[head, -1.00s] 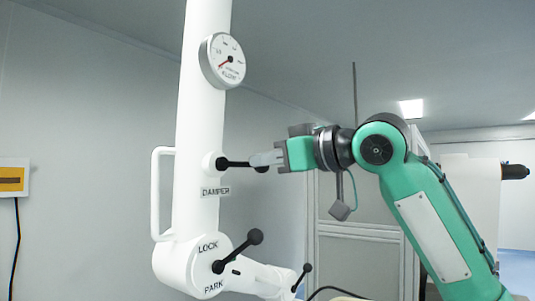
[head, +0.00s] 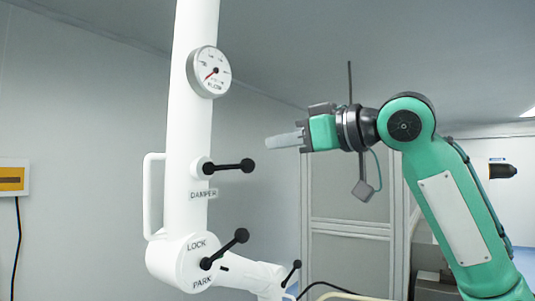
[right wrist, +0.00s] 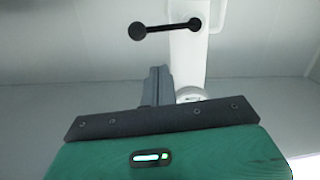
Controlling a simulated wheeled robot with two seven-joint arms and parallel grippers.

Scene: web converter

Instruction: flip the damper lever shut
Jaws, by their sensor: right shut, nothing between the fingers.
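The black damper lever (head: 229,167) sticks out to the right from its round white hub on the white column, above the DAMPER label (head: 203,195). It lies about level, with its ball end at the right. It also shows in the right wrist view (right wrist: 165,29), near the top. My right gripper (head: 283,140) is shut and empty, its fingertips apart from the lever, above and right of its ball end. Its closed fingers show in the right wrist view (right wrist: 157,95). My left gripper is in neither view.
A round gauge (head: 209,72) sits on the column above the lever. A white handle (head: 152,196) is on the column's left side. Below is a second black lever (head: 226,248) between the LOCK and PARK labels. The space right of the damper lever is clear.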

